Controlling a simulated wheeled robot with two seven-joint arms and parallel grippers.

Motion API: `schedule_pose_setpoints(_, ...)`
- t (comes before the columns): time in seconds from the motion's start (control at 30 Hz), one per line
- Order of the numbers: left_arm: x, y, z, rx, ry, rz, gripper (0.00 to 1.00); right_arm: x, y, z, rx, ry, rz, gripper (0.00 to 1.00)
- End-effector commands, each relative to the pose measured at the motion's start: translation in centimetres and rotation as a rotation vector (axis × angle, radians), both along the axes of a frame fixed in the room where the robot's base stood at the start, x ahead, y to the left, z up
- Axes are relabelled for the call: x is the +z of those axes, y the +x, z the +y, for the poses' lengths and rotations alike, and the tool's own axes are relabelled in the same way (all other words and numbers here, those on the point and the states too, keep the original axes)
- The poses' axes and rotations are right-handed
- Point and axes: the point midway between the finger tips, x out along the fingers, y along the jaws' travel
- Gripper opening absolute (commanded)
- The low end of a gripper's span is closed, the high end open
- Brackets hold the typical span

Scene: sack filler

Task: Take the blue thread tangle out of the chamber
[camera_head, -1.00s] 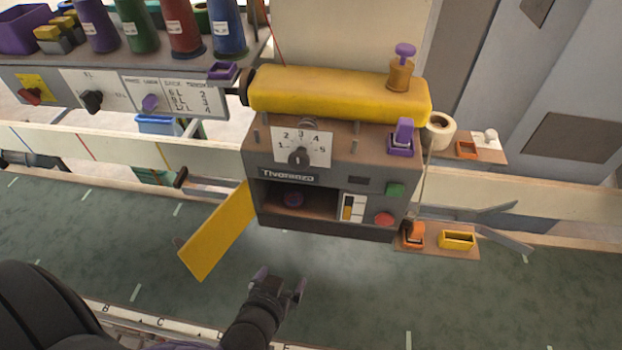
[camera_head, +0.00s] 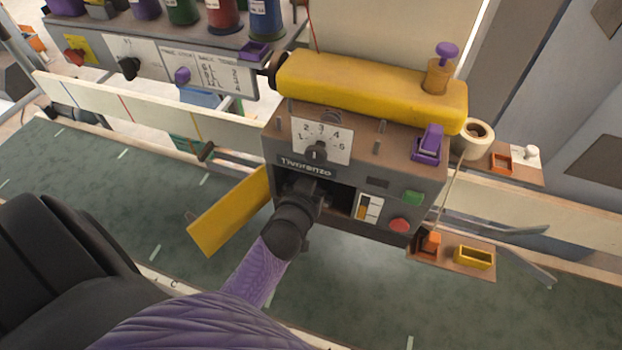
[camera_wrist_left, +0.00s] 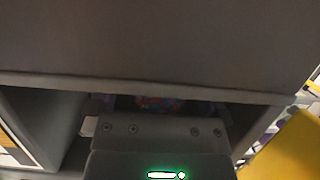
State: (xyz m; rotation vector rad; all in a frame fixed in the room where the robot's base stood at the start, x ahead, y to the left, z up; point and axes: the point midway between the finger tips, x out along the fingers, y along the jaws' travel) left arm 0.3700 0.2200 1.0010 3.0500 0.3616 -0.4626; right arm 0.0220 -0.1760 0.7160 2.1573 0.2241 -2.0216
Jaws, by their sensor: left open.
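The thread tangle (camera_wrist_left: 158,103) shows in the left wrist view as a small dark blue and reddish patch inside the chamber, mostly hidden behind my gripper. In the head view my arm covers it. The chamber (camera_head: 344,200) is the dark opening in the front of the grey-brown machine. Its yellow door (camera_head: 228,212) hangs open at the left. My left gripper (camera_head: 314,188) is at the chamber mouth, with its front end reaching inside. In the left wrist view its open fingers lie on either side of the tangle; contact cannot be told. My right gripper is not in view.
A dial (camera_head: 318,150) sits just above the chamber. A green button (camera_head: 412,198) and a red button (camera_head: 398,226) are to its right. A small shelf (camera_head: 482,268) with orange and yellow holders juts out at lower right. The green belt (camera_head: 350,310) below is clear.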

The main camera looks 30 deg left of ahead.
Motion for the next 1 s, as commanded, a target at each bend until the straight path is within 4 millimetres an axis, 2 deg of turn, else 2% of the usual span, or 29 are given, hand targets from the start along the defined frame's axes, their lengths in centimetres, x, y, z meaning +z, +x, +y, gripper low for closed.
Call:
schedule_pose_setpoints(0.07,0.0,0.0,0.0,0.0,0.0,0.0,0.99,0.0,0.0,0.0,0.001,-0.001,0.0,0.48)
schedule_pose_setpoints(0.1,0.0,0.0,0.0,0.0,0.0,0.0,0.95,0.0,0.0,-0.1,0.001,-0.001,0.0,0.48)
schedule_pose_setpoints(0.53,0.0,-0.1,0.0,-0.001,0.0,0.0,0.04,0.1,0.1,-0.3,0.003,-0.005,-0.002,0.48)
schedule_pose_setpoints(0.83,0.2,0.0,0.0,-0.001,0.0,0.0,0.02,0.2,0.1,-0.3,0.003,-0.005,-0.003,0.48)
schedule_pose_setpoints(1.0,1.1,0.2,0.1,-0.001,0.0,-0.002,0.02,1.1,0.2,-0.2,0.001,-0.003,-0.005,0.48)
